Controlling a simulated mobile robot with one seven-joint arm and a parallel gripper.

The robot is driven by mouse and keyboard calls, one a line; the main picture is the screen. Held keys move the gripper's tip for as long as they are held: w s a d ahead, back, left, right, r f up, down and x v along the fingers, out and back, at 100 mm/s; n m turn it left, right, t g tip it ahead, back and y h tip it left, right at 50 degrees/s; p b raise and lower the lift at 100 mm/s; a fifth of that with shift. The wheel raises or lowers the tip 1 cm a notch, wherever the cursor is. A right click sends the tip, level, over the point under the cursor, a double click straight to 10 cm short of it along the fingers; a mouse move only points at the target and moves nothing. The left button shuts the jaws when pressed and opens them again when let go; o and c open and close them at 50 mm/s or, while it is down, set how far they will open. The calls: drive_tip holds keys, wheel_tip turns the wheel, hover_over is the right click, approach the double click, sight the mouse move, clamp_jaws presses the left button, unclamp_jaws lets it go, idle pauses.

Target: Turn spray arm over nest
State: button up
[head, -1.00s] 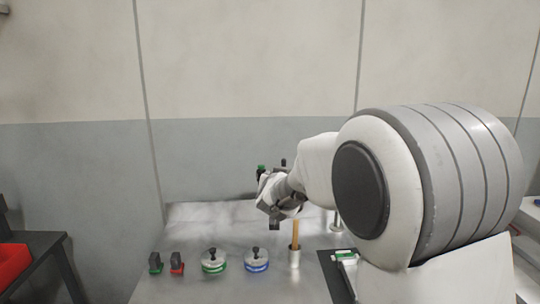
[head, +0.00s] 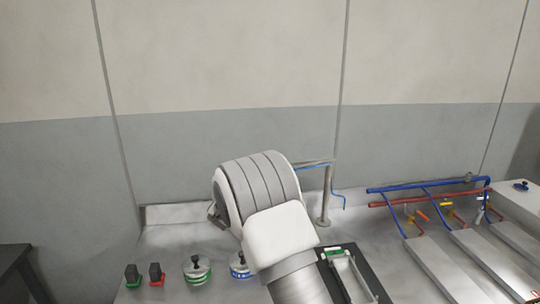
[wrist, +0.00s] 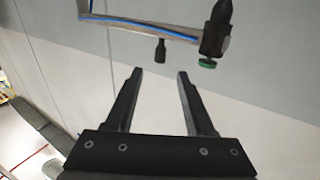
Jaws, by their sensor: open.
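In the wrist view the spray arm (wrist: 150,24) crosses the top and ends in a dark head with a green ring at the right; a small black knob hangs below the bar. My gripper (wrist: 160,76) is open and empty, with its fingertips pointing toward the bar, apart from it in the picture. In the head view my arm hides the gripper. A black plate with a white and green fixture (head: 345,262), perhaps the nest, lies right of my arm.
A wall rises behind.

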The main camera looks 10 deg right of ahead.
drive_tip(key=p+x, duration=0.2)
drive_tip(key=x, duration=1.1)
drive_tip(key=shift+w, duration=0.25)
drive_tip(key=shift+d, duration=0.15)
drive_tip(key=shift+c, duration=0.2)
clamp_jaws()
idle(0.7)
